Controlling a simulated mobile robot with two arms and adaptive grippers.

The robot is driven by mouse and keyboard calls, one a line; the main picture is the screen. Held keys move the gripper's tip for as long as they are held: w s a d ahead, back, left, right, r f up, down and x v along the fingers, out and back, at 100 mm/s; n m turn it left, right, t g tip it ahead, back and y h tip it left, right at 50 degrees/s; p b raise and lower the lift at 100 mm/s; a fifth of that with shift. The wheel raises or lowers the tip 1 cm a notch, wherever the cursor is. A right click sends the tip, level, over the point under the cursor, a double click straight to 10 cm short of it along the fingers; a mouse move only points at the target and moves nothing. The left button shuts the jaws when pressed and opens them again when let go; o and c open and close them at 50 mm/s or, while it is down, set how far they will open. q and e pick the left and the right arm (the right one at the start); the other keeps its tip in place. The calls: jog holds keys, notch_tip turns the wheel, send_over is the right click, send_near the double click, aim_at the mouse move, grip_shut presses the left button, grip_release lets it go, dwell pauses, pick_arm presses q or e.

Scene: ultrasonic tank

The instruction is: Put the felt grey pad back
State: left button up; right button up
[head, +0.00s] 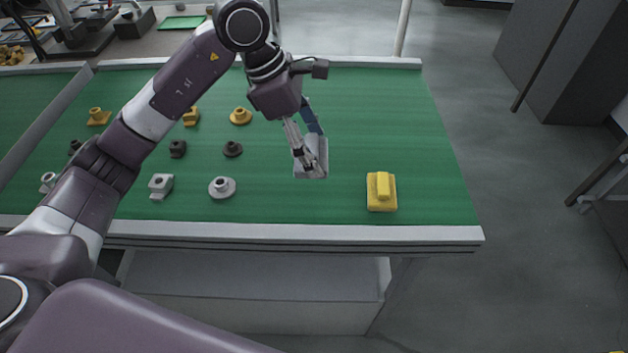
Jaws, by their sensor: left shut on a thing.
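A flat grey pad (318,160) is at my left gripper (310,165), over the right-hand part of the green table top. My left gripper points down and is shut on the pad's raised part; the fingers hide some of it. I cannot tell whether the pad touches the green surface or hangs just above it. My right gripper is not in the head view.
A yellow pad (381,192) with a raised grip lies right of the grey pad. Several yellow, black and grey fittings, among them a grey round one (222,188), stand left. The green table (430,150) is clear at far right.

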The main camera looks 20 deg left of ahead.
pick_arm(q)
notch_tip(320, 180, down, 5)
jog(key=shift+r+p, duration=0.2)
jog(key=shift+p, duration=0.4)
notch_tip(320, 180, down, 4)
jog(key=shift+w+f+p, duration=0.15)
jog(key=shift+p, duration=0.3)
notch_tip(320, 180, down, 3)
jog(key=shift+f+p, duration=0.1)
jog(key=shift+p, duration=0.4)
jog(key=shift+f, duration=0.2)
jog(key=shift+f+b, duration=0.2)
jog(key=shift+b, duration=0.1)
jog(key=o, duration=1.1)
jog(key=shift+r, duration=0.1)
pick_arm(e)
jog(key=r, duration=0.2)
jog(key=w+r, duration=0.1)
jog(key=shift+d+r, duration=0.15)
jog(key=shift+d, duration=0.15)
